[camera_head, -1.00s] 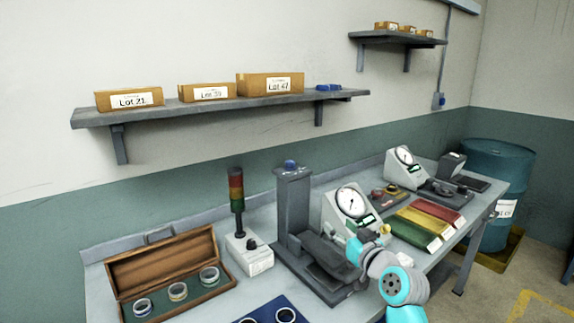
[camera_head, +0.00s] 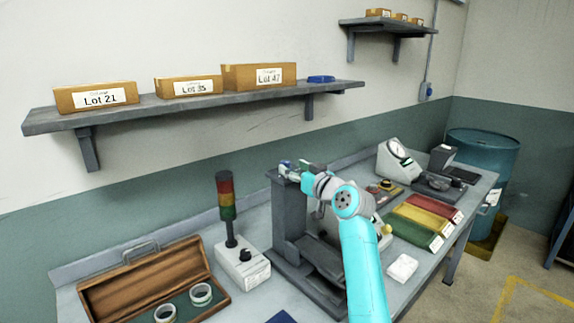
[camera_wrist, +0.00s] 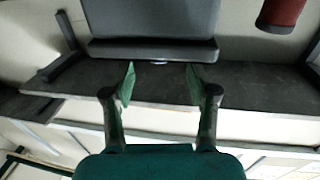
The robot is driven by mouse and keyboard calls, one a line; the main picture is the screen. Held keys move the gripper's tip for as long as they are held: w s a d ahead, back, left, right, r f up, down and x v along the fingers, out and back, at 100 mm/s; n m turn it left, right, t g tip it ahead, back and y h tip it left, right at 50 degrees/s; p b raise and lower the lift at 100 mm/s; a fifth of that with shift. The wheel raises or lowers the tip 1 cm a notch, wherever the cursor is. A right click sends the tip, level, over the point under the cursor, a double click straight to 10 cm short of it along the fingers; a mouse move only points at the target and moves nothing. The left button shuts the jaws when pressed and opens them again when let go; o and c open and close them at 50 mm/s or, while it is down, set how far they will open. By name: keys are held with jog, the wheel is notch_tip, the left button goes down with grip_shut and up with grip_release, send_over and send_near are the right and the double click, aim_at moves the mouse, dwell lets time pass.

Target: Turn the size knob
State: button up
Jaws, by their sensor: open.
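The grinder's grey column (camera_head: 289,215) stands on the bench in the head view; its head also fills the top of the wrist view (camera_wrist: 150,20). The blue knob on the column's top is largely hidden by my gripper (camera_head: 291,168) in the head view. In the wrist view a small pale bluish spot shows at the column head's edge, too small to identify surely. My gripper (camera_wrist: 160,82) is open, its two green-padded fingers apart with nothing between them. The fingers point toward the column head; I cannot tell whether they touch it.
A signal tower (camera_head: 227,205) with red, amber and green lights stands left of the column. A wall shelf (camera_head: 200,106) with boxes is behind and above. A wooden ring case (camera_head: 150,280) lies at the front left. Coloured trays (camera_head: 430,218) and a gauge (camera_head: 392,160) are to the right.

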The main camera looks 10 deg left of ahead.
aim_at(288, 164)
jog(key=shift+x, duration=1.95)
grip_shut()
